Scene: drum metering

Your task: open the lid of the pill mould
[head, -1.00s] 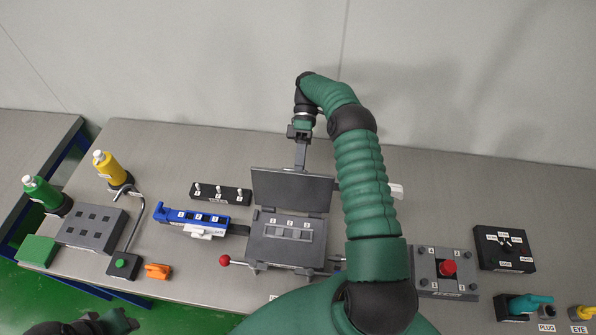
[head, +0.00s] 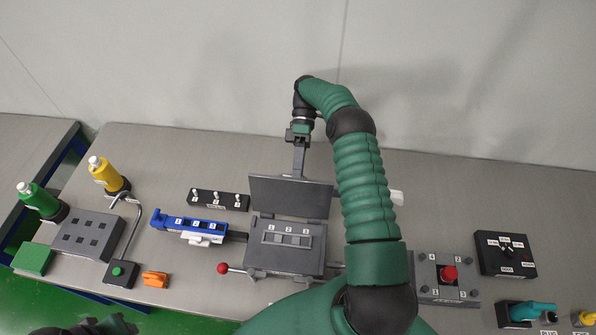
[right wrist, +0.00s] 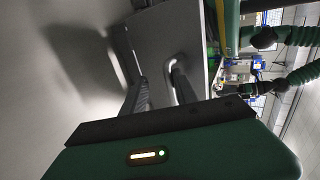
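The pill mould (head: 285,259) is a grey block with a numbered row of slots, on the table at the centre of the head view. Its dark lid (head: 290,194) stands raised along the back edge, so the mould's top is exposed. My right gripper (head: 298,170) reaches down behind the lid's upper edge; its tips are partly hidden there. In the right wrist view its two fingers (right wrist: 159,92) are apart, near a grey panel. Whether they touch the lid is unclear. My left gripper (head: 105,326) is cut off at the bottom left, away from the mould.
A red-knobbed lever (head: 223,268) and a blue numbered device (head: 190,224) are left of the mould. A black strip with pegs (head: 218,199) lies behind them. A red-button plate (head: 448,274) is at right. My right arm covers the area right of the mould.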

